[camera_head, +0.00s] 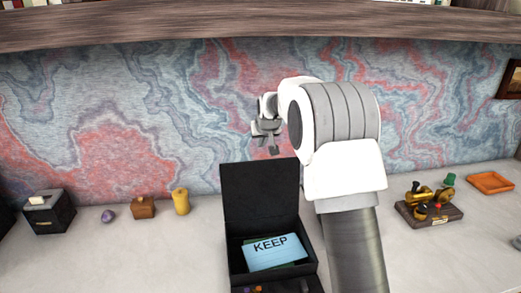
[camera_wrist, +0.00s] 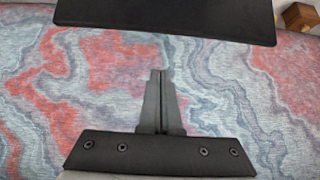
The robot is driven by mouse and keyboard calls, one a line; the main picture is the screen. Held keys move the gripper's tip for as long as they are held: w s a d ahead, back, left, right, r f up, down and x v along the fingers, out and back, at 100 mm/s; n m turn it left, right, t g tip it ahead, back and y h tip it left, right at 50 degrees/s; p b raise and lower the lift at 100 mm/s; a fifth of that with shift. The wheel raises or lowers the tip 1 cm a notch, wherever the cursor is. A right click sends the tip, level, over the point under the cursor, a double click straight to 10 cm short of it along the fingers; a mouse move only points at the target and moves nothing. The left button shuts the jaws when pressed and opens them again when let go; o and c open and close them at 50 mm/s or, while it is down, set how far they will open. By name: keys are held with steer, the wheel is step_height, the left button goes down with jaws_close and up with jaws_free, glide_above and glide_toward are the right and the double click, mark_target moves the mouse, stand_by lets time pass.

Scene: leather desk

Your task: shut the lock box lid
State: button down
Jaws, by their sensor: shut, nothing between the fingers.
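The black lock box (camera_head: 236,276) stands on the desk with its lid (camera_head: 258,195) raised upright at the back. Inside lie a blue card reading KEEP (camera_head: 274,251) and some small items near the front. My gripper (camera_head: 274,150) is above and behind the top edge of the lid, apart from it, with its fingers shut and empty. In the wrist view my gripper (camera_wrist: 160,75) shows its two fingers together against the patterned wall. A dark panel, seemingly the lid (camera_wrist: 165,15), crosses the top of that view beyond the fingertips.
A black box with a white top (camera_head: 48,212), a purple item (camera_head: 108,216), a small wooden box (camera_head: 143,208) and a yellow canister (camera_head: 181,201) stand at left. A brass instrument (camera_head: 430,206) and an orange tray (camera_head: 490,182) are at right. A shelf (camera_head: 200,25) overhangs above.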

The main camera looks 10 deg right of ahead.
steer(key=p+x, duration=0.1)
steer(key=x, duration=0.8)
steer(key=shift+s+f, duration=0.1)
steer(key=shift+s, duration=1.9)
steer(key=shift+s, duration=0.1)
